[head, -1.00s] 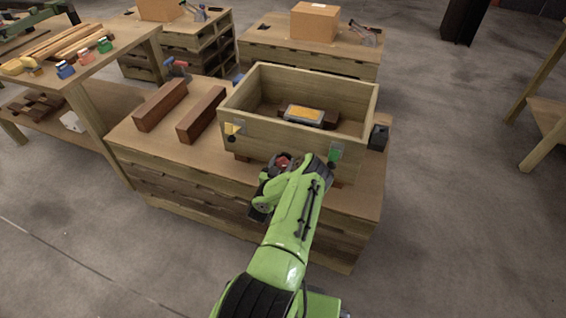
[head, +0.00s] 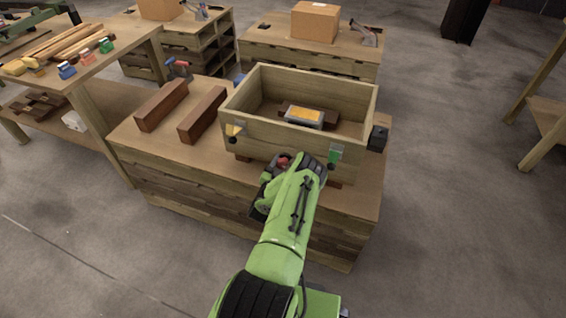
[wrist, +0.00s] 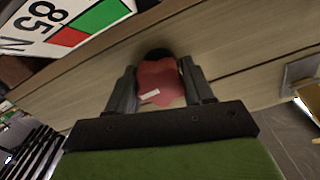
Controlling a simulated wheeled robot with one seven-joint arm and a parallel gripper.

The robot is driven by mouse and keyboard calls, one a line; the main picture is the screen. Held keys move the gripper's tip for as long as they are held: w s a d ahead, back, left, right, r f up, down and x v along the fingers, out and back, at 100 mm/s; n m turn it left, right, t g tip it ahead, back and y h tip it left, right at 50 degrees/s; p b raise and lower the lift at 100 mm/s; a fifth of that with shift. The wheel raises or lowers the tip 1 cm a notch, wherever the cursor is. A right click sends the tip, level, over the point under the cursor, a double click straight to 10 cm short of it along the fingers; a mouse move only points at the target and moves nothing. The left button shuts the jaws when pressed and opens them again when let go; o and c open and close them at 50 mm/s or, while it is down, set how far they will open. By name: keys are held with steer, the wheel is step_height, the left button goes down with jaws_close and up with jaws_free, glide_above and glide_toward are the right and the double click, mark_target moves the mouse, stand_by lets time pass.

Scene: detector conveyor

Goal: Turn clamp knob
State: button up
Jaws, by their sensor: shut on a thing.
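The red lobed clamp knob (wrist: 158,83) sits between my two fingers in the wrist view, in front of the crate's wooden wall. A bit of it shows past my wrist in the head view (head: 283,161). My gripper (wrist: 158,76) is shut on the knob, with a dark finger at each side. A display reading "85 N" with red and green patches (wrist: 70,25) shows at the upper left of the wrist view. In the head view a grey-framed panel with an orange face (head: 304,116) lies inside the crate. My wrist hides most of the clamp.
The open wooden crate (head: 262,132) stands on a workbench (head: 150,160). Two brown beams (head: 203,114) lie left of it.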

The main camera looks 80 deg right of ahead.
steer(key=shift+r+m+p, duration=0.2)
steer(key=shift+m+p, duration=0.1)
steer(key=shift+m, duration=0.9)
steer(key=o, duration=1)
steer(key=shift+f, duration=0.1)
